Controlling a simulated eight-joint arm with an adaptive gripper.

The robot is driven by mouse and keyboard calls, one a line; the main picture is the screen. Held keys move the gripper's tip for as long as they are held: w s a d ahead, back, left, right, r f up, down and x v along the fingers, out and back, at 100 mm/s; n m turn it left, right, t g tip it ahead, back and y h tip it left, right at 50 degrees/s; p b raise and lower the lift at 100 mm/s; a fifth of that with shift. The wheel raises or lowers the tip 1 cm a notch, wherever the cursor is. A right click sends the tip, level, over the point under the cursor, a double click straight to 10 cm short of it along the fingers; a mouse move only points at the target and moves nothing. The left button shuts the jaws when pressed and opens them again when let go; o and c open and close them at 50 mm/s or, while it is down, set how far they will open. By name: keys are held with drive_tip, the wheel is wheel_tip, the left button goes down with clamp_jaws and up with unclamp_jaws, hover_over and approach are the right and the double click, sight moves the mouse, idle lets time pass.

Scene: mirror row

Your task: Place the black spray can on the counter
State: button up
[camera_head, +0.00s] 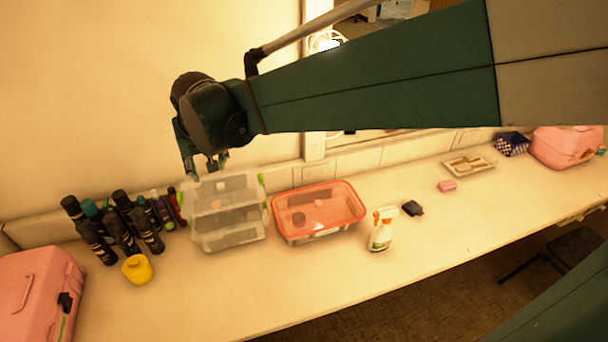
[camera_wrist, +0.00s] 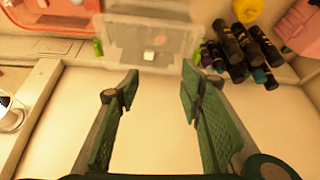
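Several black cans (camera_head: 121,232) stand close together at the left of the counter (camera_head: 320,272), among a few purple, red and teal ones. I cannot tell which one is the black spray can. They also show at the upper right of the wrist view (camera_wrist: 232,44). My gripper (camera_head: 207,170) is above the back of the counter, just behind and above the clear stacked boxes (camera_head: 228,222), to the right of the cans. In the wrist view my gripper (camera_wrist: 160,92) is open with nothing between its fingers.
A yellow container (camera_head: 138,269) and a pink case (camera_head: 38,296) stand near the cans. A red-rimmed clear box (camera_head: 318,234) and a white spray bottle (camera_head: 381,231) stand to the right. A wall with a mirror is behind. The front strip of counter is clear.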

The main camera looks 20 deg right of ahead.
drive_tip(key=s+d+r, duration=0.2)
drive_tip(key=s+d, duration=1)
drive_tip(key=d, duration=0.3)
drive_tip(key=s+d+f+m+t+h, duration=0.1)
drive_tip(key=s+d+f, duration=0.3)
drive_tip(key=s+d, duration=0.6)
drive_tip(key=s, duration=0.3)
drive_tip(key=shift+t, duration=0.4)
drive_tip(key=shift+o, duration=0.7)
drive_tip(key=shift+d, duration=0.1)
